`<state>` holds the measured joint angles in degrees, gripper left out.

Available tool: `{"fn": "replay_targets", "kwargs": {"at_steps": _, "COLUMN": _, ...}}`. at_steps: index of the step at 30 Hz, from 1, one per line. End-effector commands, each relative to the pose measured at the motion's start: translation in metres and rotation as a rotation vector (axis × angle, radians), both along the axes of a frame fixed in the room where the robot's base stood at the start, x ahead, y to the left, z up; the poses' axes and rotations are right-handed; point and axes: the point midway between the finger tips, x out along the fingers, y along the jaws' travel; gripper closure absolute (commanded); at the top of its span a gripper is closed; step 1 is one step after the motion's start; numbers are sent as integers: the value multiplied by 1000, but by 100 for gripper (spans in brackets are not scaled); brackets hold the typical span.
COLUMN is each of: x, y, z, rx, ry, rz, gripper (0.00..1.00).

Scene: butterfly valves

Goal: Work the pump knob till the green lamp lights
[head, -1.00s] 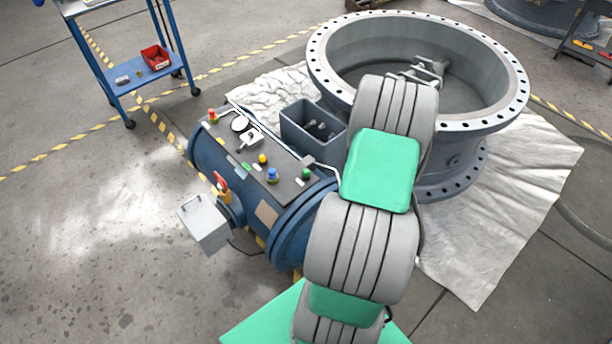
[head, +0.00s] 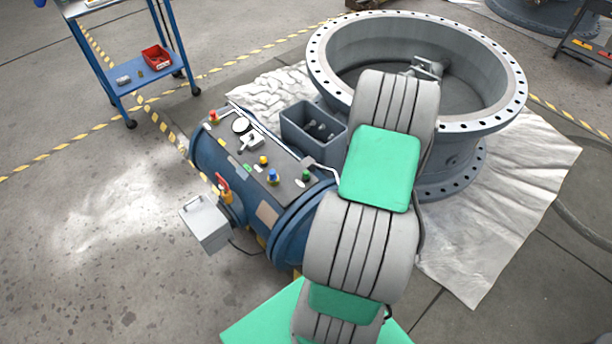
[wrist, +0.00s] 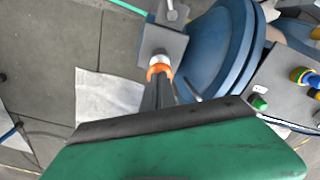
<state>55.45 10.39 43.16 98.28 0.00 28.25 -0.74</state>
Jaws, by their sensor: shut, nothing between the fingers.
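The grey control panel (head: 262,150) lies along the top of a blue cylindrical pump body (head: 212,160). It carries a blue knob (head: 272,175), a yellow one (head: 264,160), a dark green dome (head: 306,176) and a red one (head: 213,116). No label tells which is the pump knob. The green dome does not look lit; it also shows in the wrist view (wrist: 259,102). My gripper (wrist: 158,80) is shut and empty in the wrist view, apart from the panel controls, which are to its right. In the head view my arm hides it.
A grey box (head: 203,224) and a red-handled valve (head: 223,183) stick out from the pump's near side. A dark bin (head: 314,128) stands behind it. A large flanged ring (head: 338,92) stands on a silvery sheet (head: 500,215). Open floor is at left.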

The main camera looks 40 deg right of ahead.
Motion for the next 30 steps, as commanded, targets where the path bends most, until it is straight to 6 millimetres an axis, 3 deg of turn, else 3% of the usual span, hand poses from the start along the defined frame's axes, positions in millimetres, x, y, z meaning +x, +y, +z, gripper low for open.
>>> {"fn": "replay_targets", "kwargs": {"at_steps": 8, "x": 1, "y": -1, "z": -2, "rx": -2, "ry": -1, "rz": 0, "gripper": 100}}
{"fn": "replay_targets", "kwargs": {"at_steps": 28, "x": 1, "y": -1, "z": -36, "rx": -2, "ry": -2, "rz": 0, "gripper": 100}}
{"fn": "replay_targets", "kwargs": {"at_steps": 30, "x": 1, "y": -1, "z": -33, "rx": -3, "ry": -2, "rz": 0, "gripper": 100}}
